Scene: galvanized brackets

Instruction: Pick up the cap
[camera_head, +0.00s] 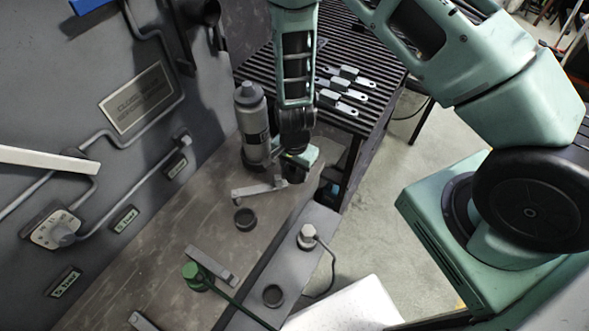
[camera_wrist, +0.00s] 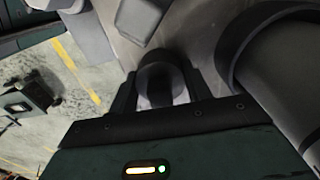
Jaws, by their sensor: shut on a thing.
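My gripper (camera_head: 296,176) is low over the far end of the brown bench, just right of the grey bottle (camera_head: 252,125). In the wrist view, my gripper (camera_wrist: 158,88) is shut on a dark grey round piece that looks like the cap (camera_wrist: 160,72). Its near part is in shadow between the fingers. In the head view the gripper and wrist hide the held piece. I cannot tell whether it still touches the surface below.
A bracket (camera_head: 252,191) lies left of my gripper, with a dark ring (camera_head: 245,219) nearer. Several brackets lie on the slatted table (camera_head: 345,55) behind.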

